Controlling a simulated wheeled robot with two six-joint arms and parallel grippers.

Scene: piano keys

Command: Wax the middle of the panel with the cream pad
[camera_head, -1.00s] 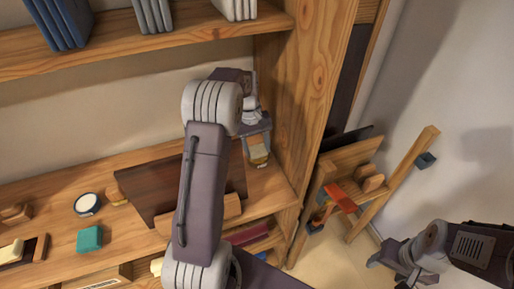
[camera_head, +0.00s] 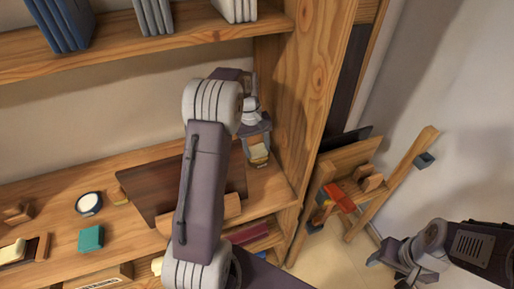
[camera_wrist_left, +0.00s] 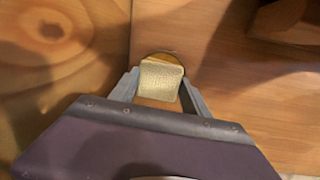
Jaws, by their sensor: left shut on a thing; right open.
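A dark brown panel (camera_head: 155,187) lies on the shelf's lower board, partly hidden behind my left arm. My left gripper (camera_head: 258,152) is to the right of the panel, near the shelf's upright side. It is shut on a small cream pad (camera_head: 259,151), which also shows between the fingers in the left wrist view (camera_wrist_left: 160,80). A round wooden-coloured piece shows around the pad there; I cannot tell whether the pad touches the board. My right gripper (camera_head: 376,259) is open and empty at the lower right, away from the shelf.
A round white-topped dish (camera_head: 89,203), a teal block (camera_head: 91,239) and a cream block (camera_head: 13,251) stand left of the panel. The upright wooden side (camera_head: 308,90) closes off the right. A wooden stand (camera_head: 351,160) with orange items is beyond it.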

